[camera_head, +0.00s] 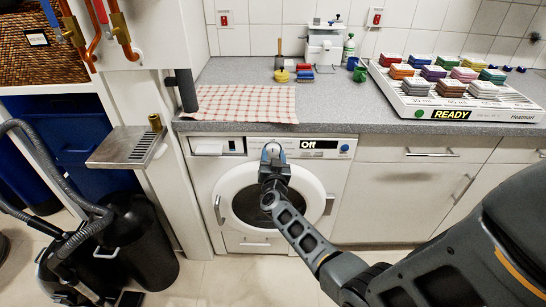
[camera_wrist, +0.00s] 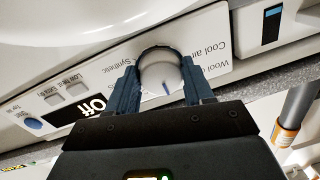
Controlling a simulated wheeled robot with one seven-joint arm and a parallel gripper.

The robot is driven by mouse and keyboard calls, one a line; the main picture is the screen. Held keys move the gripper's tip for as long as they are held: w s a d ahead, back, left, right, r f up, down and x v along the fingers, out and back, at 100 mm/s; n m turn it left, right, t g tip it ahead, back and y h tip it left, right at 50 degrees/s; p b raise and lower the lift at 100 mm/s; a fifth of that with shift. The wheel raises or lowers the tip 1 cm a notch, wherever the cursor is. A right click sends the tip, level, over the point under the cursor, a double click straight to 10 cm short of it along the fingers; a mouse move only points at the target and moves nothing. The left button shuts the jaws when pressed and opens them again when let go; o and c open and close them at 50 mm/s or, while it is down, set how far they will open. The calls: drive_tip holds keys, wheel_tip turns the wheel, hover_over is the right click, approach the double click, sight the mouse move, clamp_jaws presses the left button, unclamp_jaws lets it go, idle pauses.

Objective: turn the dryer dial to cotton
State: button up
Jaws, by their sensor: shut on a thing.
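The dryer (camera_head: 232,172) stands under the counter, its round door closed. In the wrist view the dial (camera_wrist: 160,70) is a pale round knob with a blue mark on its face, pointing toward the gripper body. My gripper (camera_wrist: 163,78) has a finger on each side of the dial and is shut on it. In the head view my gripper (camera_head: 272,152) is at the control panel and covers most of the dial. The display (camera_head: 319,145) reads Off. The labels Wool, Cool air and Synthetic show around the dial; I cannot see a Cotton label.
The grey counter (camera_head: 225,73) runs above the dryer, with a checked cloth (camera_head: 245,103) on it. A tray marked READY (camera_head: 450,114) holds several coloured blocks. A drip tray (camera_head: 127,146) juts out at the left. A black vacuum cleaner (camera_head: 130,240) stands on the floor.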

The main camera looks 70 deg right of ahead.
drive_tip(key=shift+c, duration=1.1)
drive_tip(key=m+b, duration=0.1)
drive_tip(key=m, duration=0.3)
drive_tip(key=shift+w+a+f+b, duration=0.1)
drive_tip(key=shift+b, duration=0.3)
drive_tip(key=shift+m+h+b, duration=0.3)
drive_tip(key=shift+m+b, duration=0.4)
drive_tip(key=shift+m, duration=1.8)
drive_tip(key=o, duration=1)
drive_tip(key=shift+o, duration=0.2)
